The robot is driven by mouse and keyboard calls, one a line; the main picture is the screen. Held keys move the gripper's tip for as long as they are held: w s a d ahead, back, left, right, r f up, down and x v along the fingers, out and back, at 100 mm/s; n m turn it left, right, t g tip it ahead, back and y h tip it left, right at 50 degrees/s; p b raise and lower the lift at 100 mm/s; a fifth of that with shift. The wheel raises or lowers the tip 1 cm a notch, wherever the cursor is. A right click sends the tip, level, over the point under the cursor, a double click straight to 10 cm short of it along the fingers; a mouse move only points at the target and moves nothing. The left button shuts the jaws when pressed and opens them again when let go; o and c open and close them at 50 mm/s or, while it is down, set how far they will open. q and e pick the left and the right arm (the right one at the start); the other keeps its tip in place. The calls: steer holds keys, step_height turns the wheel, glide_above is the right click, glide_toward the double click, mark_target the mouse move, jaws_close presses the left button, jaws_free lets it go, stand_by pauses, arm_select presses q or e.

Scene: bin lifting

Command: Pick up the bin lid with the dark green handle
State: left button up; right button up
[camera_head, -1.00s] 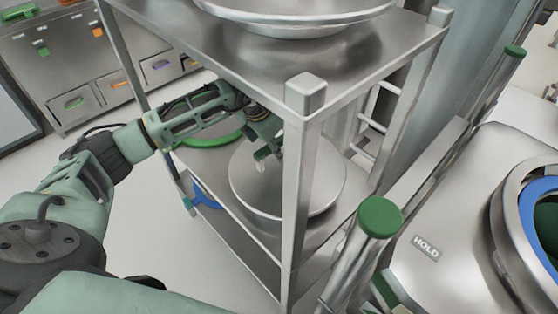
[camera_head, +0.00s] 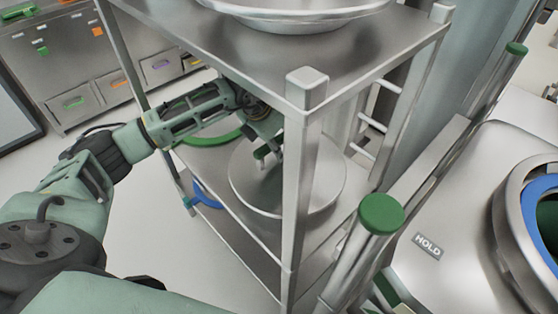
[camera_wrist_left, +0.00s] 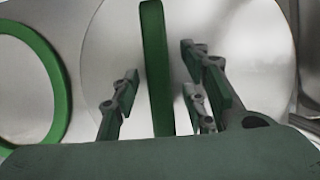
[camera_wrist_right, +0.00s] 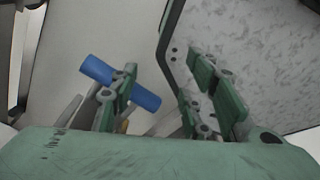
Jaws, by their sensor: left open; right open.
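The bin lid (camera_head: 318,183) is a round, shiny metal disc on the middle shelf of the metal rack, partly hidden by a rack post in the head view. Its dark green handle (camera_wrist_left: 157,70) is an upright bar in the left wrist view. My left gripper (camera_head: 268,160) reaches between the shelves over the lid. It is open, with its fingers (camera_wrist_left: 162,88) on either side of the handle and visible gaps to it. My right gripper (camera_wrist_right: 165,95) shows only in its own wrist view. It is open, with a blue cylinder (camera_wrist_right: 96,69) behind its left finger.
A brighter green ring (camera_wrist_left: 62,95) lies left of the lid. The rack's top shelf (camera_head: 180,30) is close above my left arm, and a post (camera_head: 298,200) stands in front. A green-capped post (camera_head: 380,215) and a metal unit marked HOLD (camera_head: 455,215) are at right.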

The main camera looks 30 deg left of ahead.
arm_select(q)
steer(key=shift+c, duration=0.3)
jaws_close()
stand_by(0.3)
steer(key=shift+w+r, duration=0.2)
